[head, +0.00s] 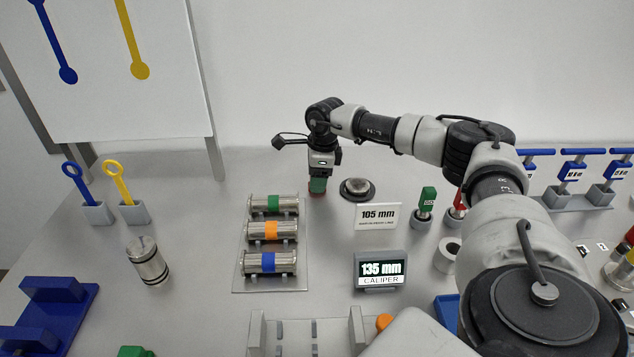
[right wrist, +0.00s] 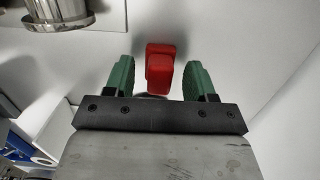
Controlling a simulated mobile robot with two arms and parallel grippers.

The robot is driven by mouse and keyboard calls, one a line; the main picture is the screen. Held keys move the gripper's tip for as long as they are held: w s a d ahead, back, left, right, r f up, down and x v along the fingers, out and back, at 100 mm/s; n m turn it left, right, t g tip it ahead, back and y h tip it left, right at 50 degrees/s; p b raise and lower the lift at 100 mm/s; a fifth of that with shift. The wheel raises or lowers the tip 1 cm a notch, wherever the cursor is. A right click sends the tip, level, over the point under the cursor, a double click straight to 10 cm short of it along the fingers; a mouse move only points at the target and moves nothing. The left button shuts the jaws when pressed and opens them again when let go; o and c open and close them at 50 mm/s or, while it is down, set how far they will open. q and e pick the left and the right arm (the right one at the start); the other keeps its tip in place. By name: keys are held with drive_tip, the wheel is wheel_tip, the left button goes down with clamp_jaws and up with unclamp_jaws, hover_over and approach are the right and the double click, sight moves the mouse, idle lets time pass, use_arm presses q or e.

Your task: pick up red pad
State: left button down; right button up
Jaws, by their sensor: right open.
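The red pad (right wrist: 160,72) is a small red block with a wider top part, seen in the right wrist view. My right gripper (right wrist: 160,80) is open, with one green finger on each side of it and a visible gap to each finger. In the head view my right gripper (head: 317,186) points down at the back of the table. A little red of the pad (head: 317,195) shows just under its green fingertips; the rest is hidden there. My left gripper is not in view.
A round dark metal knob (head: 357,188) and a 105 mm sign (head: 378,217) stand close on the right. The white back wall (head: 400,60) is just behind.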

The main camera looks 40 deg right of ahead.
drive_tip(key=c, duration=1)
wheel_tip(320, 180, up, 4)
drive_tip(key=shift+r+b, duration=0.1)
drive_tip(key=shift+b, duration=0.35)
drive_tip(key=s+d+r+b, duration=0.1)
drive_tip(key=s+d+r, duration=0.5)
drive_tip(key=d, duration=0.3)
drive_tip(key=shift+s+d+r, duration=0.25)
drive_tip(key=shift+d+r, duration=0.15)
drive_tip(key=shift+r, duration=0.05)
drive_tip(key=o, duration=0.4)
drive_tip(key=c, duration=0.3)
drive_tip(key=shift+w+a, duration=0.1)
drive_tip(key=shift+a, duration=0.05)
